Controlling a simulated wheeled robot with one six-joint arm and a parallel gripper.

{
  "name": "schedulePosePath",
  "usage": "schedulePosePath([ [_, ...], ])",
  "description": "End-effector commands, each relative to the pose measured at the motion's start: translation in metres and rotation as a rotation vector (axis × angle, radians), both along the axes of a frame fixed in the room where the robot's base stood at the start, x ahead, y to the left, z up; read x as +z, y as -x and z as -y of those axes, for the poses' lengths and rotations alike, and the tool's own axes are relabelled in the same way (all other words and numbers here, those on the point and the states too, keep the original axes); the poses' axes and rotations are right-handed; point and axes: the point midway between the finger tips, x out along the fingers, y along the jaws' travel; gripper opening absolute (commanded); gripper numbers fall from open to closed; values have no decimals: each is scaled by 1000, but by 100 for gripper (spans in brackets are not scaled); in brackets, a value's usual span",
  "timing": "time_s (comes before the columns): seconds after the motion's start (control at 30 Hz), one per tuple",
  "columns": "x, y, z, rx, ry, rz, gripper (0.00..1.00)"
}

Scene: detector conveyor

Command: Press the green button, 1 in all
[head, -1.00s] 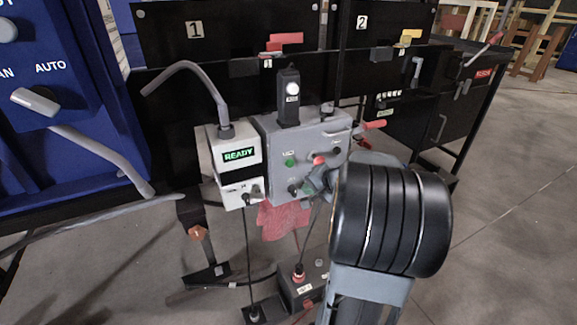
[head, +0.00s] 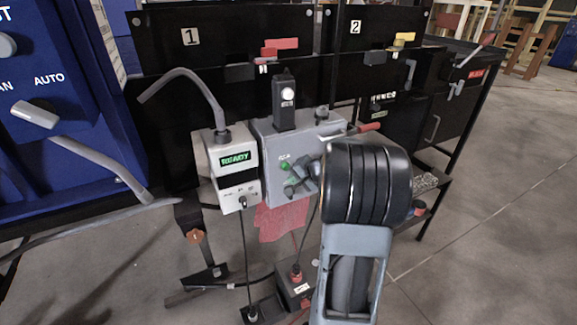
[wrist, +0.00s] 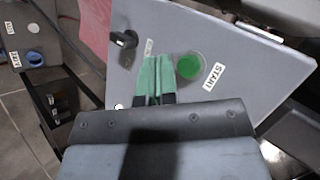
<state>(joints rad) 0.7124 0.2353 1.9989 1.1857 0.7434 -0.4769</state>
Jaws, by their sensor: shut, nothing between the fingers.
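The green button (wrist: 189,67) is round, with a label reading START beside it, on the face of a grey control box. In the head view my gripper (head: 291,189) is in front of the box, just below the button. I cannot tell whether the fingertips touch the box.
A white unit with a lit READY display (head: 235,159) stands left of the grey box (head: 262,140). A black switch knob (wrist: 126,39) sits on the box face. A box with a blue button (wrist: 34,57) is at the left in the wrist view. A red cloth (head: 281,219) hangs below.

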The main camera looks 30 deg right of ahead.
Motion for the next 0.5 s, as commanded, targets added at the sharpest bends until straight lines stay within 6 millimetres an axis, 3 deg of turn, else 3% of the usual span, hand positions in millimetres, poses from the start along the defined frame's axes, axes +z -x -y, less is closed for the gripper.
schedulePosePath([
  [0.2, -1, -15, 2, 1, -1, 0, 0],
  [0.5, -1, -21, 2, 0, -1, -1, 0],
])
